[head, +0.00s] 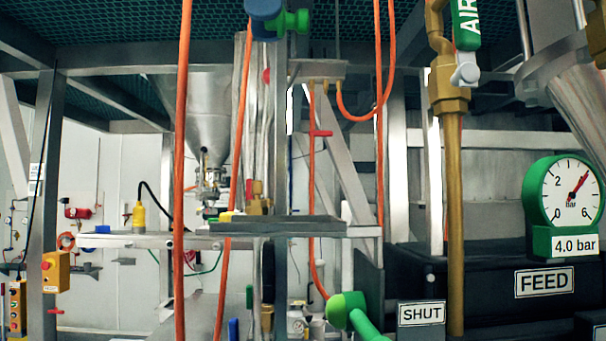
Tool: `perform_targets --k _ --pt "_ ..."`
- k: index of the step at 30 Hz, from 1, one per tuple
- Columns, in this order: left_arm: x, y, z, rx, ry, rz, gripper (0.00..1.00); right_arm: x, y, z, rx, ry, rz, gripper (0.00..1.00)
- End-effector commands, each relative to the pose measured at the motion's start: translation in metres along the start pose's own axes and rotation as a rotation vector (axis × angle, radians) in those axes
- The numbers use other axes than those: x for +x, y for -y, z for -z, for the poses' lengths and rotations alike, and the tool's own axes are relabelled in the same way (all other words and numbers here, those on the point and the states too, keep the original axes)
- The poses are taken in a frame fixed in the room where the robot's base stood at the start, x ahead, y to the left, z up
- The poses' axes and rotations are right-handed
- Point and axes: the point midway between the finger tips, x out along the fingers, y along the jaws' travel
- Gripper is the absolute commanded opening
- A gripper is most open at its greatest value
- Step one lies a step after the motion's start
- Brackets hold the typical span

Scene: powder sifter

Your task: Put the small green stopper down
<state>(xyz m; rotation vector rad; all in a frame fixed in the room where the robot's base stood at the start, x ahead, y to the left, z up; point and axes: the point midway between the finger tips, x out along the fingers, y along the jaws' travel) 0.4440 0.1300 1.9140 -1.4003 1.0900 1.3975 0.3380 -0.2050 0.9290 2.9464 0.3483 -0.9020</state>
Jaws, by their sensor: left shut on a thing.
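I cannot clearly make out either gripper in the head view. Pipes, hoses and frame parts crowd the middle of the picture. A bright green rounded piece (346,312) with a darker green shaft shows at the bottom centre. A small green piece (210,213) lies by a yellow one (228,215) at the left end of a dark grey plate (290,226). I cannot tell which green piece, if either, is the small stopper. No jaws can be seen around any of them.
Orange hoses (182,150) hang in front of the steel hopper (205,105). A brass pipe (455,220) stands at the right, near the green-rimmed gauge (565,195) and the black FEED unit (480,260).

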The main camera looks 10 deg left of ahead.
Motion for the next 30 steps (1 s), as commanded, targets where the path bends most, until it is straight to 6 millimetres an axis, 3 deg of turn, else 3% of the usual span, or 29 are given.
perform_targets --k 12,30 --pt "0.028 0.001 -0.002 0.006 -0.001 -0.009 0.12 -0.004 0.005 -0.011 0.006 0.020 0.006 0.56" --pt "0.136 0.000 -0.002 0.004 0.003 -0.008 0.12 -0.001 0.001 -0.004 0.003 0.008 0.000 0.56"
